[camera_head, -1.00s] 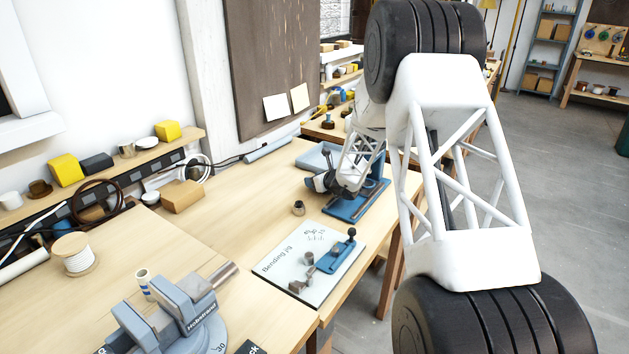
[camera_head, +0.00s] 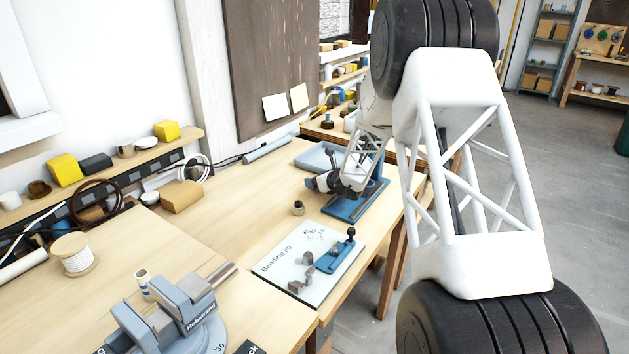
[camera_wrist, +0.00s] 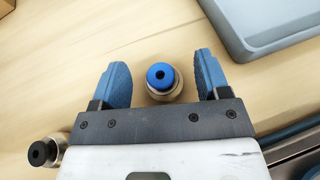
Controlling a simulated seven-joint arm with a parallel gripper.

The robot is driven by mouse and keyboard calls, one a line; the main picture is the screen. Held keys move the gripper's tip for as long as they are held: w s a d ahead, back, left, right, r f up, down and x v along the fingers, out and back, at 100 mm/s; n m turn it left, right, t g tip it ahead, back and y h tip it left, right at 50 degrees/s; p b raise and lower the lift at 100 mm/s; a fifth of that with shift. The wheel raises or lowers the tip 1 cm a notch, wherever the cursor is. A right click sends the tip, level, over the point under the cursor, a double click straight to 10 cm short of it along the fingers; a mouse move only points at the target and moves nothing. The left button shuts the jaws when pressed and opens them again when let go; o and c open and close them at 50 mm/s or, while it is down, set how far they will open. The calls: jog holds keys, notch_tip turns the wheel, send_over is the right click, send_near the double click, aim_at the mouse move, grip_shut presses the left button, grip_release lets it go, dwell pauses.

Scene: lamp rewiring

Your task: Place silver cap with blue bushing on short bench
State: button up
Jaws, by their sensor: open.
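The silver cap with a blue bushing (camera_wrist: 161,78) stands upright on a wooden surface in the wrist view. My gripper (camera_wrist: 162,64) is open, with one blue finger on each side of the cap and a visible gap to both. In the head view my gripper (camera_head: 318,183) is low over the wooden bench (camera_head: 240,212), beside a blue fixture, and that cap is hidden. A second silver cap, with a black bushing (camera_wrist: 40,153), stands left of the gripper. It also shows in the head view (camera_head: 298,208). I cannot tell which bench is the short one.
A blue-grey tray (camera_wrist: 262,50) is close on the right, behind the gripper in the head view. The blue fixture (camera_head: 352,205) is beside the gripper. The bending jig board (camera_head: 285,275) and a vise (camera_head: 160,320) are nearer. Bare wood lies left of the caps.

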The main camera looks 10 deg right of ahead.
jog(key=shift+v, duration=4.95)
jog(key=s+a+r+n+g+y, duration=0.1)
jog(key=s+a+r+n+g, duration=0.1)
jog(key=s+a+r+n, duration=0.45)
jog(key=s+a+r+n+g, duration=0.2)
jog(key=s+r+n, duration=0.2)
jog(key=s, duration=0.6)
jog(key=s+a+r+n+g+y, duration=0.1)
jog(key=s+a+r+n+g, duration=0.3)
jog(key=s, duration=0.4)
jog(key=s+d+r+n+h, duration=0.1)
jog(key=s+n+h, duration=0.3)
jog(key=s, duration=1.1)
jog(key=s+d+r+n+g+h, duration=0.1)
jog(key=s+d+n+h, duration=0.3)
jog(key=s+n, duration=0.7)
jog(key=s+r, duration=0.1)
jog(key=s, duration=0.4)
jog(key=shift+s+d+h, duration=0.15)
jog(key=shift+s+h, duration=0.2)
jog(key=shift+h, duration=0.05)
